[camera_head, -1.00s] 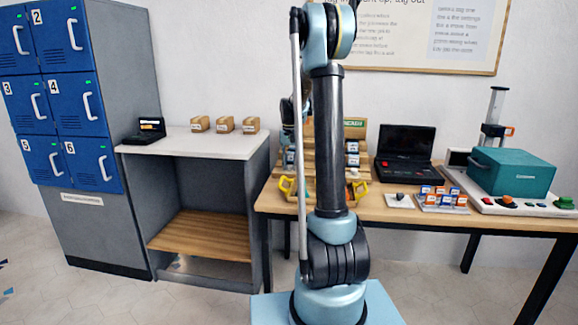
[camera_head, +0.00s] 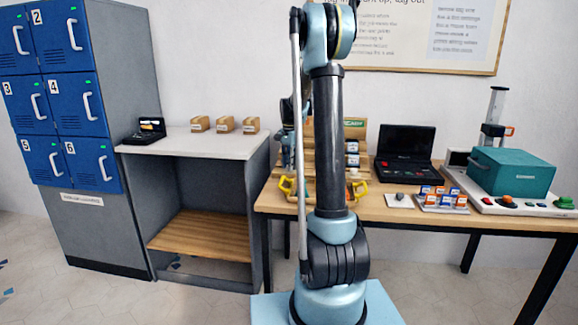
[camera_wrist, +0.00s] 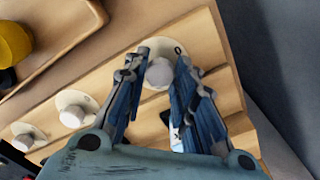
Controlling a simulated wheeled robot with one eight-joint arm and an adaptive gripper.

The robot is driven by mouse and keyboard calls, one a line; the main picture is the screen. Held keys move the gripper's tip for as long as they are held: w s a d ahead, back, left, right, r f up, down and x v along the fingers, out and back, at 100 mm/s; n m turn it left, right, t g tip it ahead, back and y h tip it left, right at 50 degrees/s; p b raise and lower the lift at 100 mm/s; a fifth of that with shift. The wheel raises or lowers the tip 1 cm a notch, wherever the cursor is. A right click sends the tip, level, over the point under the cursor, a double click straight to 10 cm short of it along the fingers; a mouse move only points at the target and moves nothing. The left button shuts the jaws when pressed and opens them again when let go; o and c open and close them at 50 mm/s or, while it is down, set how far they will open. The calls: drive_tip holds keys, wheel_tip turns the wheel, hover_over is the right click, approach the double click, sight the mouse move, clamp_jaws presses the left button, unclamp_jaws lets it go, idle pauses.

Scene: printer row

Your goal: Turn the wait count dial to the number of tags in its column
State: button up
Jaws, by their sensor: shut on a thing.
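In the wrist view, my gripper (camera_wrist: 159,80) has its two fingers on either side of a round pale dial (camera_wrist: 160,73) and is shut on it. This is the end dial of a row on the wooden rack's front ledge. The other two pale dials (camera_wrist: 74,109) stand free. No dial label is readable, so I cannot tell by name which one I hold. In the head view, the stepped wooden rack (camera_head: 358,172) is partly behind my arm. Tags in the other columns are mostly hidden by my arm and gripper.
A wooden tray with yellow-handled things (camera_head: 288,187) sits before the rack. A black case (camera_head: 403,150), a small plate with a dark knob (camera_head: 399,200), a tag holder (camera_head: 441,200) and a teal machine (camera_head: 512,172) stand to the right. A grey cabinet (camera_head: 205,200) is at the left.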

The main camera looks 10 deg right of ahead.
drive_tip(key=shift+w+m, duration=0.2)
drive_tip(key=shift+m, duration=0.2)
drive_tip(key=o, duration=1.1)
drive_tip(key=shift+s, duration=0.1)
wheel_tip(320, 180, up, 12)
drive_tip(key=shift+f, duration=0.1)
